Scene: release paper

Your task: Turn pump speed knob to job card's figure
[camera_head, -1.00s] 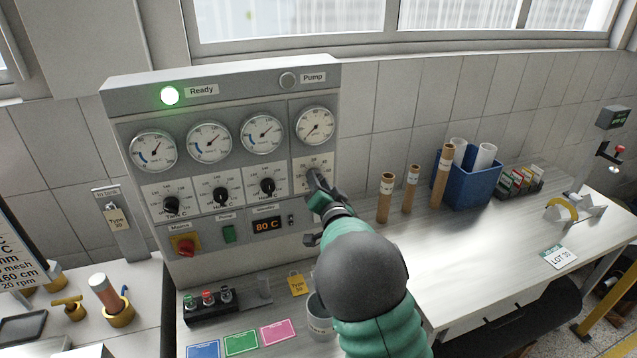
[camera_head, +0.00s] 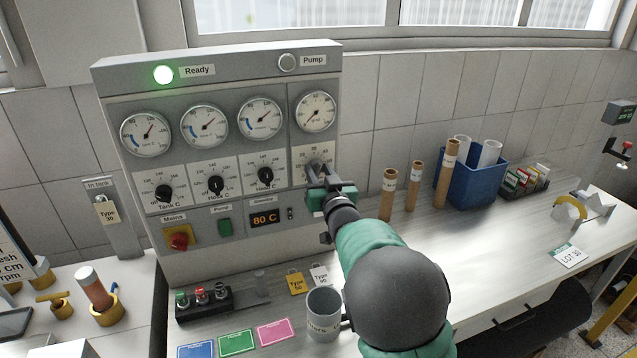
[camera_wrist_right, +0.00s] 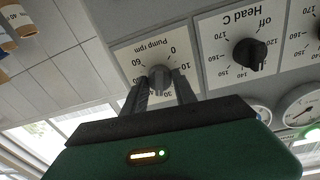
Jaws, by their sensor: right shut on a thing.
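My right gripper (camera_head: 322,178) is at the pump speed dial plate, low on the right of the grey control panel (camera_head: 265,68). In the right wrist view its two fingers are shut on the grey pump knob (camera_wrist_right: 158,79), one on each side. The dial reads "Pump rpm", with figures from 0 to 60 around it. The fingers hide part of the scale, and I cannot tell exactly where the knob points. The job card (camera_head: 12,258) is cut off at the left edge; "rpm" shows but its figure does not. My left gripper is not in view.
The Head C knob (camera_wrist_right: 250,54) sits close beside the pump knob. A grey cup (camera_head: 323,315) stands below my right arm. Brown tubes (camera_head: 388,195) and a blue bin (camera_head: 482,182) stand to the right.

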